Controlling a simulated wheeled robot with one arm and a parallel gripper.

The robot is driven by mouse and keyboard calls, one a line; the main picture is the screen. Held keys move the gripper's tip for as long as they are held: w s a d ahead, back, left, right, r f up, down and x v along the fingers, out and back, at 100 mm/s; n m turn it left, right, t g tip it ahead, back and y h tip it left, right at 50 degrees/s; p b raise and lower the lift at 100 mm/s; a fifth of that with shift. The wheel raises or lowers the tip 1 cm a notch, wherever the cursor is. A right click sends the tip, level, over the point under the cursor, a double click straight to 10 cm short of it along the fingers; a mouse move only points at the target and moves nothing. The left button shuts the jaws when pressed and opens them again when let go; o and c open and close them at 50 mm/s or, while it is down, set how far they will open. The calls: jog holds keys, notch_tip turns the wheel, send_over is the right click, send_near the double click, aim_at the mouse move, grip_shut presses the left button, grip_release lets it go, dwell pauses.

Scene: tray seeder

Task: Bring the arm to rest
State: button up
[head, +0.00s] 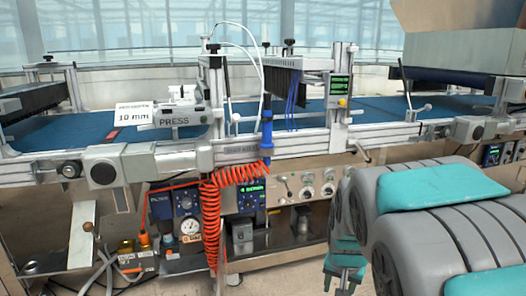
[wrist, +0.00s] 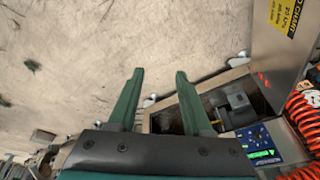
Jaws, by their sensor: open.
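My gripper (head: 342,284) hangs low at the lower middle right of the head view, beneath my grey and teal arm. It points downward in front of the machine. In the wrist view my gripper (wrist: 159,75) shows two green fingers spread apart with nothing between them. Pale, stained floor lies beyond the fingertips. The fingers appear clear of the machine, though the head view cuts off at their lower end.
The tray seeder with its blue belt (head: 376,108) spans the head view. A red coiled hose (head: 211,220) hangs at its front. A control panel with gauges (head: 190,226) sits below. In the wrist view a dark open box (wrist: 225,108) lies close right of the fingers.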

jog(key=s+a+n+g, duration=0.1)
jog(key=s+n+g, duration=0.1)
jog(key=s, duration=1.2)
jog(key=s+a+r+n+g, duration=0.1)
jog(key=s+n+g, duration=0.1)
jog(key=s, duration=1.2)
jog(key=shift+s+a+r+n+g+y, duration=0.15)
jog(key=shift+a+n+g+y, duration=0.25)
jog(key=shift+n, duration=0.1)
